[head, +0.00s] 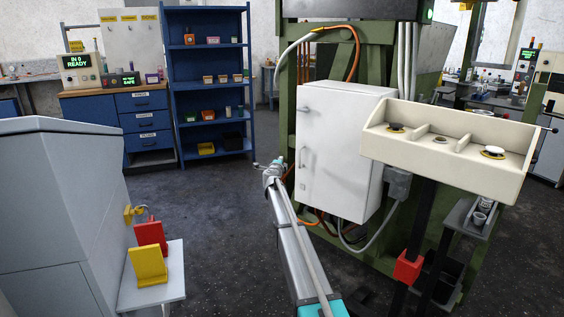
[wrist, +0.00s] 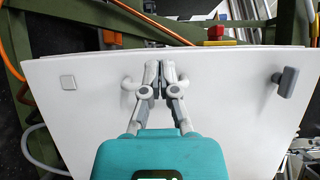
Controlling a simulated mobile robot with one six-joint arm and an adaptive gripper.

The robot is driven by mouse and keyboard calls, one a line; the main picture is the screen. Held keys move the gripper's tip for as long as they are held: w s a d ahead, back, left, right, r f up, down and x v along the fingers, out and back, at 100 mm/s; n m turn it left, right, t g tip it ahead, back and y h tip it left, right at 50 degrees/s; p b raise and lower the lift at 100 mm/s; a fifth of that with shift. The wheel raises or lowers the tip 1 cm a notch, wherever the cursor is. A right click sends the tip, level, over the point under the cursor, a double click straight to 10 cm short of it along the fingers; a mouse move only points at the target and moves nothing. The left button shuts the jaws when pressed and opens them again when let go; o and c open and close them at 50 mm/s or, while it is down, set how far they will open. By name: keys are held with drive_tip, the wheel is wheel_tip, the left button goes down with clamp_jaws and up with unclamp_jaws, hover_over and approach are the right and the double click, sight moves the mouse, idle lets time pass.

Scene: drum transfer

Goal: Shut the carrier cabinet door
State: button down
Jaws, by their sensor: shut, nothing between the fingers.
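The carrier cabinet (head: 350,105) is a white box on a green frame, right of centre in the head view. Its white door (head: 322,185) faces left and looks flush or nearly flush with the box; I cannot tell whether it is fully closed. A bar handle (head: 304,158) and a small grey latch (head: 303,110) are on the door. In the wrist view the door (wrist: 80,115) fills most of the picture, with the latch (wrist: 286,81) at right. My gripper (wrist: 160,68) is shut and empty in front of the door, partly hiding the handle; contact is unclear.
A cream tray with compartments (head: 450,140) juts out right of the cabinet. Cables and a grey conduit (head: 372,240) hang below it. A grey housing (head: 60,200) with a small shelf (head: 155,290) stands at left. Open floor (head: 215,215) lies between; a blue rack (head: 208,80) is behind.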

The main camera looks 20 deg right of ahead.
drive_tip(key=s+a+f+n+g+y, duration=0.2)
drive_tip(key=s+a+f+n+y, duration=0.2)
drive_tip(key=s+a+n+y, duration=0.5)
drive_tip(key=s+a+f+n+g+y, duration=0.2)
drive_tip(key=s+a+f+n+y, duration=0.15)
drive_tip(key=s+a+n, duration=0.75)
drive_tip(key=s+d+f+n+g+h, duration=0.1)
drive_tip(key=s+f+g, duration=0.2)
drive_tip(key=s, duration=1)
drive_tip(key=s+f+n+g+h, duration=0.1)
drive_tip(key=s+f+g, duration=0.3)
drive_tip(key=s, duration=1)
drive_tip(key=s+d+f+n+g+h, duration=0.1)
drive_tip(key=s+f+g, duration=0.3)
drive_tip(key=s, duration=0.9)
drive_tip(key=shift+s+d+g+h, duration=0.35)
drive_tip(key=shift+g+h, duration=0.15)
drive_tip(key=shift+h, duration=0.15)
drive_tip(key=shift+a, duration=0.1)
